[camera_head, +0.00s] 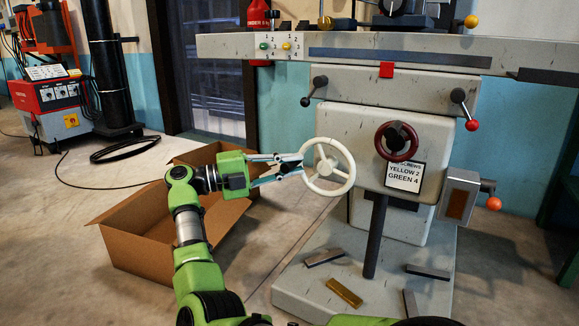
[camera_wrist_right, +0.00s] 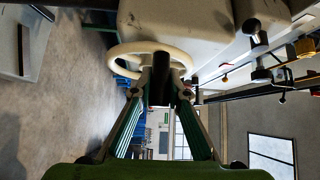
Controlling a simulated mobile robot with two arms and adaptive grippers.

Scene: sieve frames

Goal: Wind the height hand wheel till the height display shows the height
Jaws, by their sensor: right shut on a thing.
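A white spoked hand wheel (camera_head: 345,158) stands out from the left side of the grey machine (camera_head: 440,150). My right gripper (camera_head: 296,163) comes from the left and is shut at the wheel's left rim. In the right wrist view the fingers of my right gripper (camera_wrist_right: 161,88) close on a dark upright handle (camera_wrist_right: 160,72) in front of the white wheel (camera_wrist_right: 120,62). A dark red hand wheel (camera_head: 397,155) sits on the machine's front, apart from my gripper. I cannot make out a readable height display. My left gripper is not in view.
A card (camera_head: 404,177) reads YELLOW 2, GREEN 4. A numbered plate (camera_head: 277,46) carries yellow and green knobs. Loose bars, one brass (camera_head: 344,292), lie on the machine's base (camera_head: 300,290). An open cardboard box (camera_head: 150,250) stands behind my right arm.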

